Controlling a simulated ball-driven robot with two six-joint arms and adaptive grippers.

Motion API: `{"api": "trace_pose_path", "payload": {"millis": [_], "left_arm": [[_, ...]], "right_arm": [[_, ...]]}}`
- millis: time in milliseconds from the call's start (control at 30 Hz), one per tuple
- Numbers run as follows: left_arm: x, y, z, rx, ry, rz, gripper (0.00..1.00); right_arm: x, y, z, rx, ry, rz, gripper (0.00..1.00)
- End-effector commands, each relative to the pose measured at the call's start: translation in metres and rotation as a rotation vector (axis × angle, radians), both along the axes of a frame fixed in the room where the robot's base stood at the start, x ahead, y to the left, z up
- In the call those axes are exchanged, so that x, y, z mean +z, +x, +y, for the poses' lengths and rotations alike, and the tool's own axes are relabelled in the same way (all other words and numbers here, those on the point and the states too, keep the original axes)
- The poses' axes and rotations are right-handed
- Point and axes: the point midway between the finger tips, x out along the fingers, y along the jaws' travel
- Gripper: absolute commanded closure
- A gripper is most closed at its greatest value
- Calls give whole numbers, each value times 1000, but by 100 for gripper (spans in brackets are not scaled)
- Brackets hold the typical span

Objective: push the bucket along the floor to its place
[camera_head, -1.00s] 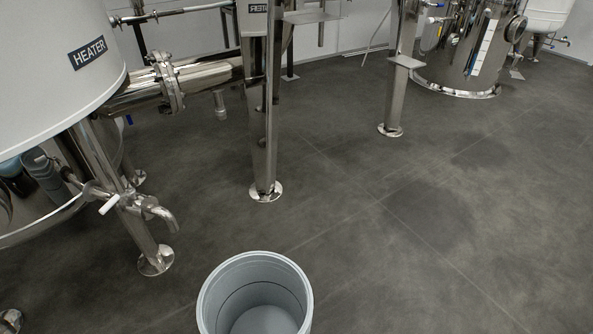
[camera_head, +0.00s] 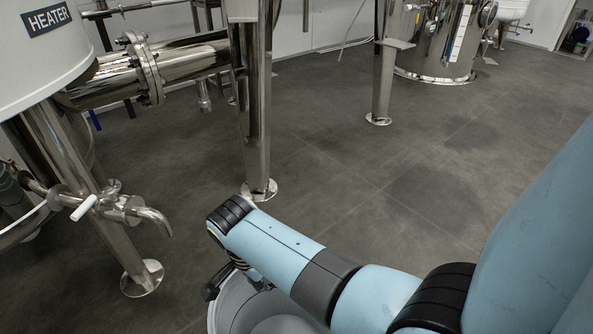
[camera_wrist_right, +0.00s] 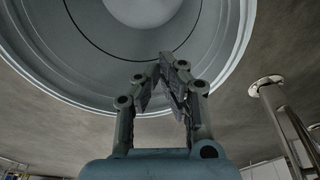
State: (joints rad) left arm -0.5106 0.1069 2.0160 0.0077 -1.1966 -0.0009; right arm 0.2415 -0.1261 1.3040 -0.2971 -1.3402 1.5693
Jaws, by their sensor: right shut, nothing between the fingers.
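The grey, open bucket (camera_head: 237,312) stands on the floor at the bottom of the head view, partly hidden by my right arm. My right gripper (camera_head: 212,288) hangs at the left part of the bucket's rim, dark and small below the blue wrist. In the right wrist view the bucket (camera_wrist_right: 85,62) fills the top, with its round rim and pale bottom showing. There my right gripper's fingers (camera_wrist_right: 168,62) come together in front of the bucket, with nothing between them. I cannot tell whether they touch it. My left gripper is not in view.
A tank marked HEATER (camera_head: 45,50) stands at the left on steel legs, with a drain tap (camera_head: 130,208) low on it. A steel post (camera_head: 257,120) stands beyond the bucket, and another (camera_head: 384,75) farther back. The dark floor (camera_head: 440,175) is clear at the right.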

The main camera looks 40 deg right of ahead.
Motion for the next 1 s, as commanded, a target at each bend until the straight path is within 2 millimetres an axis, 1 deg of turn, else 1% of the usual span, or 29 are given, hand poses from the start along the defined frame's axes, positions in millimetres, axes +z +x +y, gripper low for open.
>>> {"api": "trace_pose_path", "payload": {"millis": [33, 100, 167, 267, 367, 600, 800, 867, 900, 1000], "left_arm": [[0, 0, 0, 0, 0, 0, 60], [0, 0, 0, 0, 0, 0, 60], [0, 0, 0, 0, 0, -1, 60], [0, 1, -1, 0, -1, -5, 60], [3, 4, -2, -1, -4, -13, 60], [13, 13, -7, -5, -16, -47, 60], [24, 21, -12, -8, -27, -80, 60], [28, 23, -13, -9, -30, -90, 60], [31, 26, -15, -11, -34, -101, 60], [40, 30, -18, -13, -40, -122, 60]], "right_arm": [[2, 10, 5, -47, -2, -6, 100], [4, 17, 8, -98, -7, -10, 100], [5, 20, 8, -121, -9, -14, 100], [4, 21, 0, -135, -12, -15, 100], [3, 19, -15, -135, -13, -15, 100], [2, 16, -67, -132, -14, -15, 100], [2, 13, -107, -132, -13, -15, 100], [1, 13, -113, -131, -10, -13, 100], [-4, 12, -110, -131, -7, -11, 100], [-8, 12, -110, -131, -8, -12, 100]]}}
